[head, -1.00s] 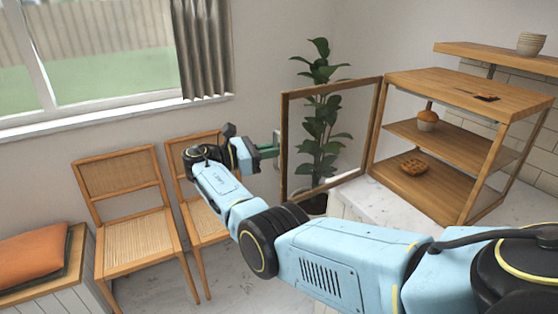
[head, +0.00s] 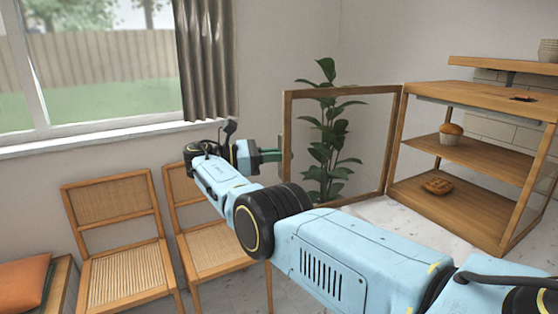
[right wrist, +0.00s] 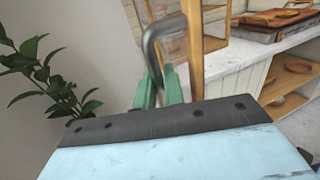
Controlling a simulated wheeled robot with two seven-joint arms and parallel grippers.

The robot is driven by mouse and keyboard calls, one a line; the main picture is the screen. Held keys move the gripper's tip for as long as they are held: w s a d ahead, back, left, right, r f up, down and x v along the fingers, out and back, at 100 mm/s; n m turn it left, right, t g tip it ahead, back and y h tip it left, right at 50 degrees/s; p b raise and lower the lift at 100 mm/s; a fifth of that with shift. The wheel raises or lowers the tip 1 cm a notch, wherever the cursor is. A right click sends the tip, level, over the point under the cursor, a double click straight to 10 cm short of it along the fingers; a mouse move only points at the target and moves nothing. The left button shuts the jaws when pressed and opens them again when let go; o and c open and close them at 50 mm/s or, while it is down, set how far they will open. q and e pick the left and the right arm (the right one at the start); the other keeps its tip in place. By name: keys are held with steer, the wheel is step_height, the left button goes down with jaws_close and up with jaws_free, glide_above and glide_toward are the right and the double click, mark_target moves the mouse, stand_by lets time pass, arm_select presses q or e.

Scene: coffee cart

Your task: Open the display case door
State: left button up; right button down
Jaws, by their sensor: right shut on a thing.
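The wooden display case (head: 480,95) stands on the counter at the right of the head view. Its glass door (head: 345,91), framed in wood, is swung wide open to the left, hinged at the case's left front post. My right gripper (head: 272,155) is at the door's free edge. In the right wrist view, its green fingers (right wrist: 159,88) are shut on the curved grey door handle (right wrist: 153,48). The part of the handle between the fingers is hidden. My left gripper is not in view.
A muffin (head: 450,134) and a pie (head: 438,186) sit on the case shelves. A potted plant (head: 328,140) shows through the door glass. Two chairs (head: 115,235) stand to the left below the window. The case front is clear.

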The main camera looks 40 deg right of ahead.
steer(key=shift+f, duration=0.1)
steer(key=c, duration=1.6)
jaws_free()
steer(key=shift+c, duration=0.2)
